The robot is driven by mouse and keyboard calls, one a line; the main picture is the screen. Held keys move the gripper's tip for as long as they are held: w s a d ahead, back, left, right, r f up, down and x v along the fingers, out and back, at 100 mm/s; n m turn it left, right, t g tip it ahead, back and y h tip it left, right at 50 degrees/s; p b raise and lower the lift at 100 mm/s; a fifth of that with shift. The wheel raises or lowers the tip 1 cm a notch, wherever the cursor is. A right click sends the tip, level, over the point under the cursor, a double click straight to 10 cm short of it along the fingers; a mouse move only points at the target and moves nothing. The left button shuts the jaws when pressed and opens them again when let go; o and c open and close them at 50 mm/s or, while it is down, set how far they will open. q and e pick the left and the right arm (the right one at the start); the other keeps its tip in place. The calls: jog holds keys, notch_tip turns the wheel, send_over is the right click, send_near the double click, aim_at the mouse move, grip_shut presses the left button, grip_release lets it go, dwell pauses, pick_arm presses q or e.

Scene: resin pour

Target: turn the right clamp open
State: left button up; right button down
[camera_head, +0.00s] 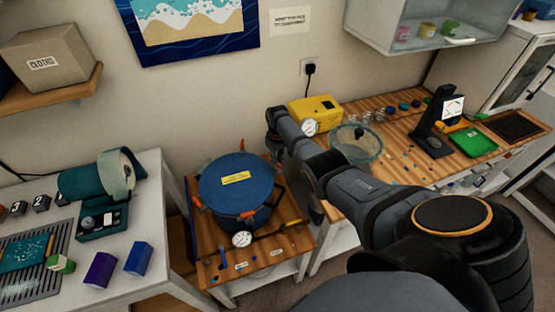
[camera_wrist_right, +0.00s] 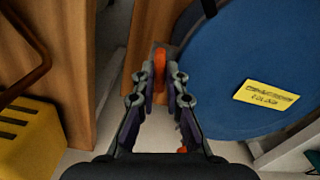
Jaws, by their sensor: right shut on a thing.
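The pressure pot (camera_head: 240,180) has a blue lid with a yellow label and stands on the small wooden-topped table. Orange clamps sit around its rim; a front one (camera_head: 249,214) and a left one (camera_head: 197,201) show in the head view. In the right wrist view the blue lid (camera_wrist_right: 225,70) fills the right side. My right gripper (camera_wrist_right: 160,80) is beside the lid's edge, its two fingers closed on the orange handle of the right clamp (camera_wrist_right: 160,62). The clamp's lower part is hidden between the fingers. My left gripper is not in view.
A yellow box (camera_head: 315,110) and a glass bowl (camera_head: 357,143) stand on the right-hand bench near my right arm. The left bench (camera_head: 150,190) holds a teal machine.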

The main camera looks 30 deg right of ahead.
jog(key=shift+w+r+m, duration=0.1)
jog(key=shift+r+m, duration=0.05)
jog(key=shift+m, duration=1.35)
jog(key=c, duration=1.4)
grip_release()
notch_tip(320, 180, up, 12)
